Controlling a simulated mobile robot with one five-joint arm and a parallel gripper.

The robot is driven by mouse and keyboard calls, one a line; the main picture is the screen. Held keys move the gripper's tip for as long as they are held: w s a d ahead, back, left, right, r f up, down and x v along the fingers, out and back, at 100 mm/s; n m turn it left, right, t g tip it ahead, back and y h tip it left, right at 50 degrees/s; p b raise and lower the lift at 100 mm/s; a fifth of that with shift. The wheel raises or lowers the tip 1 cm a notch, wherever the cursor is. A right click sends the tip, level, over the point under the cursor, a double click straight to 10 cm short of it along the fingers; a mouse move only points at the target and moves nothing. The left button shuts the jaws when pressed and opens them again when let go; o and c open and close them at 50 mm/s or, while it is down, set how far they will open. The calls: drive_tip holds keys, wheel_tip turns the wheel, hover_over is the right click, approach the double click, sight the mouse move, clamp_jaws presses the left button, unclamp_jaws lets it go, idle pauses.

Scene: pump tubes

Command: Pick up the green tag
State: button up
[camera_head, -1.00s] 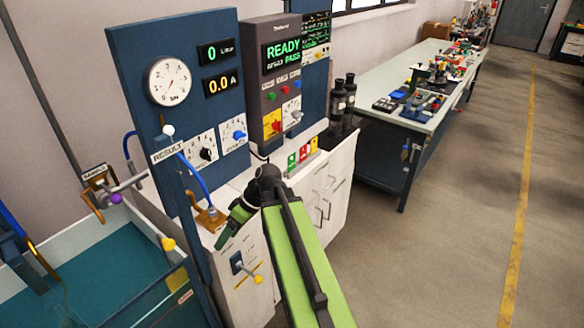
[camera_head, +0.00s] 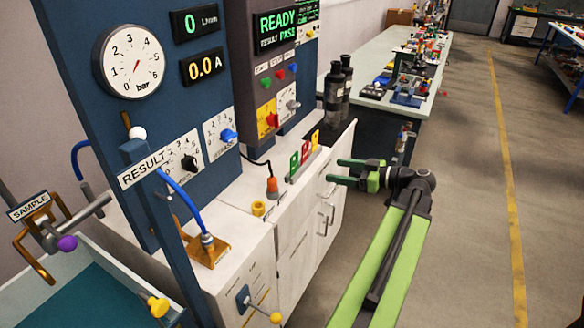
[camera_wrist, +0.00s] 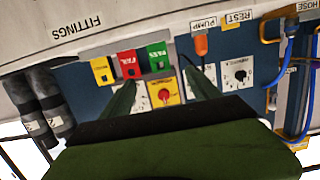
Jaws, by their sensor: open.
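The green tag (camera_head: 294,164) stands upright on the white cabinet top, at the near end of a row with a red tag (camera_head: 305,153) and a yellow tag (camera_head: 315,140). In the wrist view, the green tag (camera_wrist: 158,56) is at the upper middle, beside the red one, and its lettering looks upside down. My gripper (camera_head: 336,171) is open and empty, to the right of the tags and apart from them, pointing toward the row. In the wrist view, the fingers of my gripper (camera_wrist: 158,76) spread below the green tag in the picture.
An orange-handled probe (camera_head: 272,187) and a yellow ring (camera_head: 258,208) sit left of the tags. The tester panel (camera_head: 262,75) rises behind. Black bottles (camera_head: 335,95) stand beyond the row. The floor (camera_head: 460,230) at the right is clear.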

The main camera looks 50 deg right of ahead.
sight(295, 164)
drive_tip(key=b+x, duration=0.3)
drive_tip(key=x, duration=1.3)
drive_tip(key=shift+w+d+f, duration=0.1)
drive_tip(key=shift+w+f, duration=0.05)
drive_tip(key=shift+w, duration=0.2)
drive_tip(key=c, duration=1.4)
wheel_tip(295, 164, up, 5)
drive_tip(key=p, duration=0.4)
drive_tip(key=shift+p, duration=0.4)
drive_tip(key=s+d+r+p, duration=0.6)
drive_tip(key=s+d, duration=0.2)
